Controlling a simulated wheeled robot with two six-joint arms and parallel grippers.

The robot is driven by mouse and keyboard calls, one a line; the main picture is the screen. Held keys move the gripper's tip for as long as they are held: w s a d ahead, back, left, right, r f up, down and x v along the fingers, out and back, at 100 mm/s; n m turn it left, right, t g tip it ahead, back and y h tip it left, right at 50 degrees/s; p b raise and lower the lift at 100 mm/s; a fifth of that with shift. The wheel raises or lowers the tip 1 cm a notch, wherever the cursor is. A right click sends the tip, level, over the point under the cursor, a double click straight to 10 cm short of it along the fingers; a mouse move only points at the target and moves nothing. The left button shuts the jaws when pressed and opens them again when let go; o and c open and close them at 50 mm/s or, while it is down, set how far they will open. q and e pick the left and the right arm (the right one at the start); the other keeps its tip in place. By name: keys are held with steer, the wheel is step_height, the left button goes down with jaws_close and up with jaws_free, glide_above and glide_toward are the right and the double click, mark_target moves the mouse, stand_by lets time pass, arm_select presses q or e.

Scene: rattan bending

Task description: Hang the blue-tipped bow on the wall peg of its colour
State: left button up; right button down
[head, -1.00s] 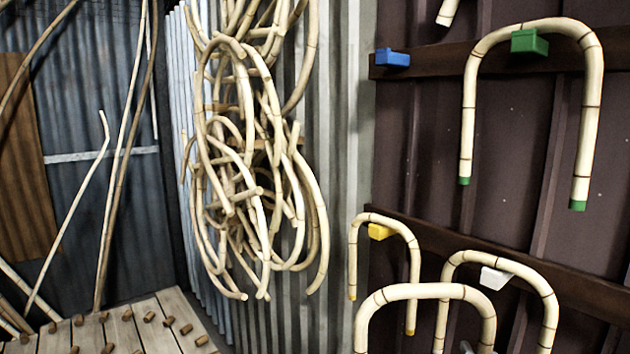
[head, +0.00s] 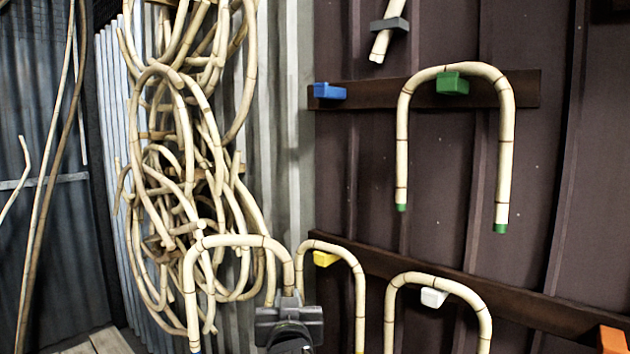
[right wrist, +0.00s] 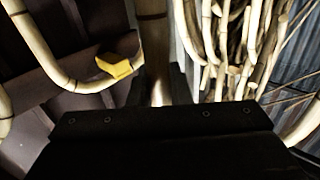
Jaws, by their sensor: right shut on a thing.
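The blue-tipped bow (head: 243,241) is a pale jointed cane bent into an upside-down U. A bit of blue shows at its left end, at the bottom edge of the head view. My right gripper (head: 290,305) is shut on its right leg, below the bend. The blue peg (head: 330,91) is bare, above and right of the bow, at the left end of the upper rail. My left gripper is not in view.
A green-tipped bow (head: 403,150) hangs on the green peg (head: 452,83). Other bows hang on the yellow peg (head: 325,258), close right of my gripper, and the white peg (head: 434,297). A cane bundle (head: 165,150) hangs behind the held bow. An orange peg (head: 613,340) is lower right.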

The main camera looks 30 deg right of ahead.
steer(key=w+d+r+m+g+h+p, duration=0.1)
steer(key=d+r+m+g+h, duration=0.2)
steer(key=r, duration=0.4)
steer(key=w+d+r+m+g+h+p, duration=0.15)
steer(key=r+m+h, duration=0.25)
steer(key=r, duration=0.4)
steer(key=s+r+m+g+h+p, duration=0.1)
steer(key=s+r+m+g+h, duration=0.15)
steer(key=r+g, duration=0.35)
steer(key=s+r+m+g+h, duration=0.2)
steer(key=s+r+m+g, duration=0.15)
steer(key=r, duration=0.55)
steer(key=w+d+f+p, duration=0.2)
steer(key=w+d, duration=0.2)
steer(key=d, duration=0.6)
steer(key=shift+w+d+f+t, duration=0.15)
steer(key=shift+w+t, duration=0.15)
steer(key=shift+y, duration=0.25)
steer(key=c, duration=1.3)
jaws_free()
steer(key=shift+d, duration=0.1)
steer(key=shift+o, duration=0.2)
